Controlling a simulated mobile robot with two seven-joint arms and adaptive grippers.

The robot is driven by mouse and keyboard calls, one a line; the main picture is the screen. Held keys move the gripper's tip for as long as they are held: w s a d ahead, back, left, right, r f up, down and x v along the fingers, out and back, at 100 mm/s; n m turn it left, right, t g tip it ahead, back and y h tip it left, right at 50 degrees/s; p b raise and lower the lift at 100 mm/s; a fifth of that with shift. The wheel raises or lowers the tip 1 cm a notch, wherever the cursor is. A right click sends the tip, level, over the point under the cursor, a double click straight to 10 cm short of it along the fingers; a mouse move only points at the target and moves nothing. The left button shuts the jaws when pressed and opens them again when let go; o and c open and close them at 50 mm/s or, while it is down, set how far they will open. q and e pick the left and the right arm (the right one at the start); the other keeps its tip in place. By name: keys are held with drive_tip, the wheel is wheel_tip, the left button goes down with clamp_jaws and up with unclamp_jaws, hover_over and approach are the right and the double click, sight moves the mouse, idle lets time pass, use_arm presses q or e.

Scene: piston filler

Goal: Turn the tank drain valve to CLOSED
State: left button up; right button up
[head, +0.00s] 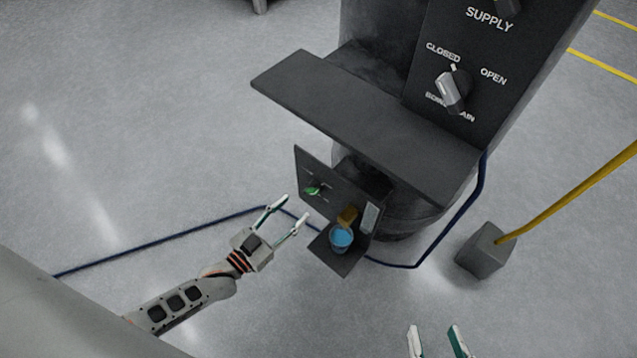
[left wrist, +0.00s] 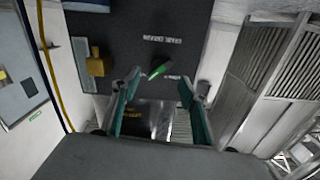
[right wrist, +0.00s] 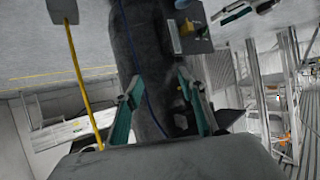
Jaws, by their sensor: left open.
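The tank drain valve appears as a small green handle (head: 312,190) on the low dark panel in the head view. In the left wrist view the green handle (left wrist: 160,70) sits slanted, between two lines of upside-down lettering too blurred to read surely. My left gripper (head: 296,208) is open and empty, in front of and just left of that panel. In the left wrist view its fingers (left wrist: 160,84) stand on either side of the handle, apparently short of it. My right gripper (head: 432,328) is open and empty at the bottom of the head view, away from the valve.
A blue cup (head: 341,238) stands on a small shelf beside a yellow-brown block (head: 347,216). A wide dark ledge (head: 370,108) overhangs the panel. Above right is a grey knob (head: 450,90) marked CLOSED and OPEN. A blue hose (head: 170,239) crosses the floor; a yellow pole (head: 570,197) stands right.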

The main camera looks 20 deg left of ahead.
sight(309, 194)
use_arm(q)
drive_tip(key=b+x, duration=0.1)
drive_tip(key=x, duration=0.5)
drive_tip(key=shift+w+r, duration=0.1)
drive_tip(key=shift+w, duration=0.15)
drive_tip(key=shift+w+d, duration=0.15)
drive_tip(key=shift+w, duration=0.1)
drive_tip(key=shift+w+d+r, duration=0.1)
drive_tip(key=shift+w, duration=0.15)
drive_tip(key=c, duration=1.1)
use_arm(e)
drive_tip(key=shift+a+r+m, duration=0.25)
drive_tip(key=shift+a+m, duration=0.15)
drive_tip(key=shift+a, duration=0.3)
